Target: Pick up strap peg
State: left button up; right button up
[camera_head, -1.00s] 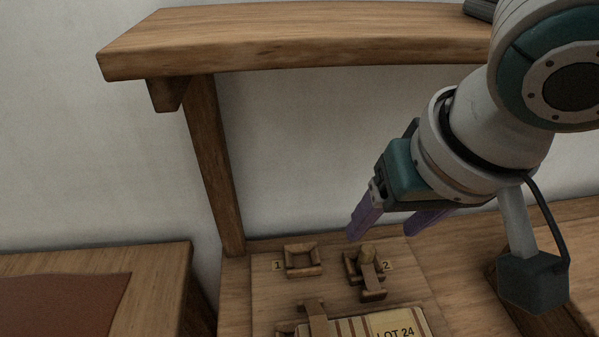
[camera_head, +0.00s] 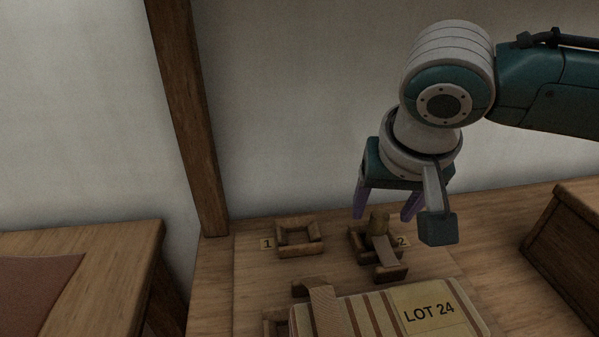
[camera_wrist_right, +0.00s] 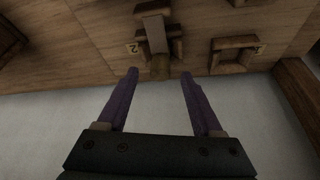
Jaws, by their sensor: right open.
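The strap peg (camera_head: 379,222) is a short brown wooden peg standing in the square wooden socket marked 2 (camera_head: 358,243). A pale strap (camera_head: 385,252) runs from it toward a small wooden bar at the front. My right gripper (camera_head: 384,213) is open and empty, its purple fingers pointing down near the peg, one to each side of it in the picture. In the right wrist view the peg (camera_wrist_right: 160,66) appears just ahead of the gap between the fingertips (camera_wrist_right: 159,74). I cannot tell the exact distance. My left gripper is not in view.
An empty square socket marked 1 (camera_head: 299,251) sits left of the peg. A striped cloth bundle labelled LOT 24 (camera_head: 388,313) lies in front, under a strap. A wooden post (camera_head: 190,120) rises at left, a wooden box (camera_head: 565,230) stands at right, and a pale wall is behind.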

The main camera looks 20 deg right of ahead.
aim_at(381, 215)
jog(key=b+x, duration=0.1)
jog(key=x, duration=0.2)
jog(key=shift+w+f, duration=0.1)
jog(key=shift+c, duration=0.4)
grip_shut()
